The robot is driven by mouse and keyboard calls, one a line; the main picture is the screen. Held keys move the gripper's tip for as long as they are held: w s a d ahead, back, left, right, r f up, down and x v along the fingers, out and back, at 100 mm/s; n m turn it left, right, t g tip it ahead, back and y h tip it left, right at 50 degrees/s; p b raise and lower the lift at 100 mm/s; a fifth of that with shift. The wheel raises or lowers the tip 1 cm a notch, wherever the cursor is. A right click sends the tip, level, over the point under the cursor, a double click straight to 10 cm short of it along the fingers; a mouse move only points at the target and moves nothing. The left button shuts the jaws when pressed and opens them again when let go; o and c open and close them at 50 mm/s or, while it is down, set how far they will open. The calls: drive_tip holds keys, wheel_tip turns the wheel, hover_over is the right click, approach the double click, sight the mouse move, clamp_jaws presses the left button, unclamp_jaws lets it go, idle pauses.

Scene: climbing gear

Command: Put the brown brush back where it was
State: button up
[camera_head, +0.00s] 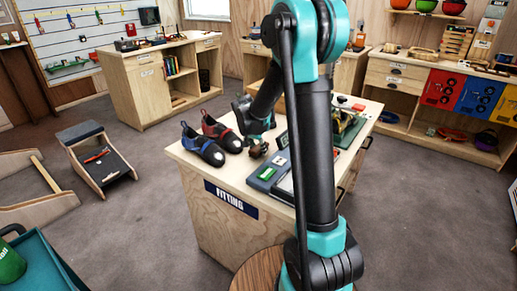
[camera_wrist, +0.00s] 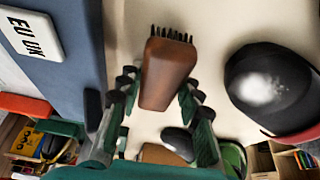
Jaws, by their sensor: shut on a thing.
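The brown brush (camera_wrist: 167,72), a wooden block with dark bristles, is between the fingers of my gripper (camera_wrist: 158,98) in the wrist view. My gripper is shut on it, with the bristles pointing away from the wrist. In the head view, the brush (camera_head: 259,151) is small and partly covered by my gripper (camera_head: 257,141), just above or at the top of the fitting table (camera_head: 215,170). I cannot tell whether the brush touches the tabletop.
A blue-black shoe (camera_head: 203,148) and a red-black shoe (camera_head: 222,132) stand left of my gripper. A blue sizing board (camera_head: 266,177) lies in front of it. A green item (camera_head: 345,128) is at the table's right. Bare tabletop shows near the front left edge.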

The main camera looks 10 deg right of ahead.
drive_tip(key=o, duration=1.1)
drive_tip(key=v, duration=1.7)
drive_tip(key=shift+s+a, duration=0.2)
drive_tip(key=shift+s, duration=0.15)
